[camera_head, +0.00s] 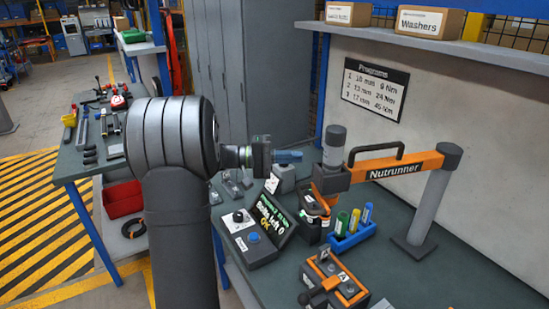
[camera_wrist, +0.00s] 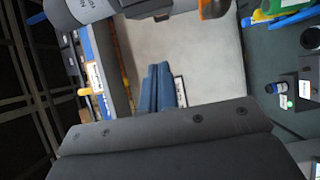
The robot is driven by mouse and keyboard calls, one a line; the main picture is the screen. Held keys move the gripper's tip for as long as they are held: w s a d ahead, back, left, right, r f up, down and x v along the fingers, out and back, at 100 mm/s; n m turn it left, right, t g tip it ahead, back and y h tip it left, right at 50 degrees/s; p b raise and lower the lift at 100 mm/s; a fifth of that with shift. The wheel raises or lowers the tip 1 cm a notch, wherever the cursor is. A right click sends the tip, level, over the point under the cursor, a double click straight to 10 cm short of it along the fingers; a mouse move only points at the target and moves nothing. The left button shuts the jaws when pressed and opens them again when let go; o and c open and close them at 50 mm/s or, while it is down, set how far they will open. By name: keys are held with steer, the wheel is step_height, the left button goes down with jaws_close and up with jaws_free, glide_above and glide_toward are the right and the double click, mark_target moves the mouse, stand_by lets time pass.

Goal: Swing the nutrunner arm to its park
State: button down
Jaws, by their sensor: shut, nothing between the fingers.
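The nutrunner arm is an orange bar (camera_head: 400,166) lettered "Nutrunner", with a black handle on top. It runs left from a grey post (camera_head: 430,200) to an upright grey tool (camera_head: 334,146) in an orange bracket. My gripper (camera_head: 298,156) has its blue fingers shut and empty. In the head view the fingertips point right and sit just left of the grey tool; I cannot tell if they touch it. The shut fingers also show in the wrist view, over a pale surface. A grey and orange part at the top edge there is cut off.
Below stand a control box (camera_head: 258,232) with a lit display, a blue tray (camera_head: 352,235) of coloured pens and an orange-black fixture (camera_head: 333,282). A shelf (camera_head: 440,45) with boxes and a programs sign (camera_head: 376,87) are behind. The bench's right front is clear.

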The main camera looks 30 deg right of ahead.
steer(key=shift+s+d, duration=0.2)
steer(key=shift+s, duration=1.1)
steer(key=shift+s+d, duration=0.2)
steer(key=shift+s, duration=1.05)
